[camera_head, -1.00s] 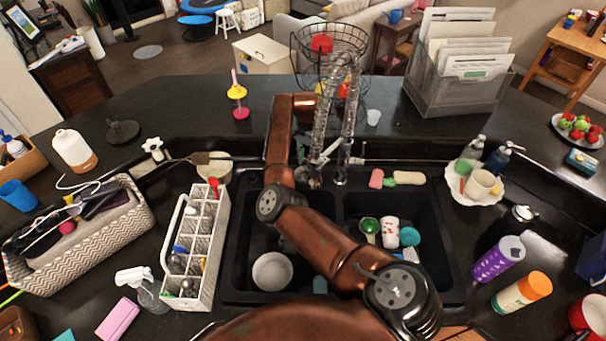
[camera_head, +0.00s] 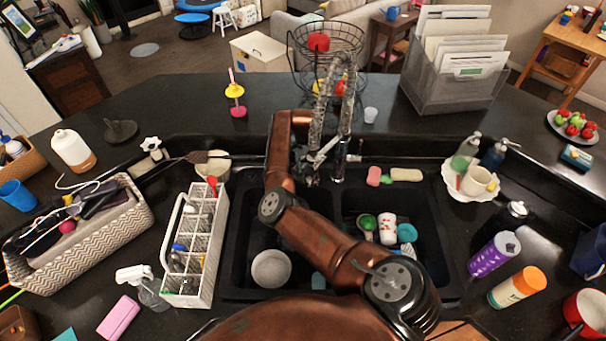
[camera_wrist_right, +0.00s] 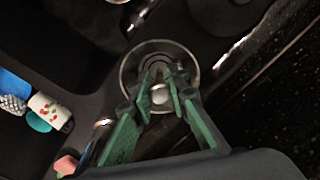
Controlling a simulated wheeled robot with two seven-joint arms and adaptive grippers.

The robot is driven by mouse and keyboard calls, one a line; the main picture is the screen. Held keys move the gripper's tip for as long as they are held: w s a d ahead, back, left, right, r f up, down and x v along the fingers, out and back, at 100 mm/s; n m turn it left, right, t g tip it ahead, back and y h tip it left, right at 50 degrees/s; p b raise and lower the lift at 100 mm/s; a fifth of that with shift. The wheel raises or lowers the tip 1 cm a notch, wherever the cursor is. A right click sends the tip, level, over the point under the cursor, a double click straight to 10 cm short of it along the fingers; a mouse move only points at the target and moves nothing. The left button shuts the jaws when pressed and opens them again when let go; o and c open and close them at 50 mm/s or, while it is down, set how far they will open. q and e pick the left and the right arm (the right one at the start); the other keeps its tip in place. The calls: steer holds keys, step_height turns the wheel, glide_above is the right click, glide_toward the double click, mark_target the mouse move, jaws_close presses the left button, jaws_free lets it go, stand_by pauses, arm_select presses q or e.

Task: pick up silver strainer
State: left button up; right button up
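The silver strainer (camera_wrist_right: 129,68) is a round metal piece with a shiny rim, near the middle of the right wrist view. My right gripper (camera_wrist_right: 164,82) is over it, with two green fingers reaching across its rim. A gap shows between the fingertips, with part of the metal visible between them. I cannot tell whether the fingers touch it. In the head view, my copper right arm crosses the double sink (camera_head: 337,228) and hides the gripper. I cannot make out the strainer there. My left gripper is in neither view.
The faucet (camera_head: 339,160) stands close beside my arm. A white bowl (camera_head: 271,269) lies in the left basin. A cherry-patterned cup (camera_head: 387,229) and a green scoop (camera_head: 367,223) lie in the right basin. A white caddy (camera_head: 205,247) stands left of the sink. Pink sponge (camera_head: 373,176) sits behind.

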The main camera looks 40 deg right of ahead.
jaws_close()
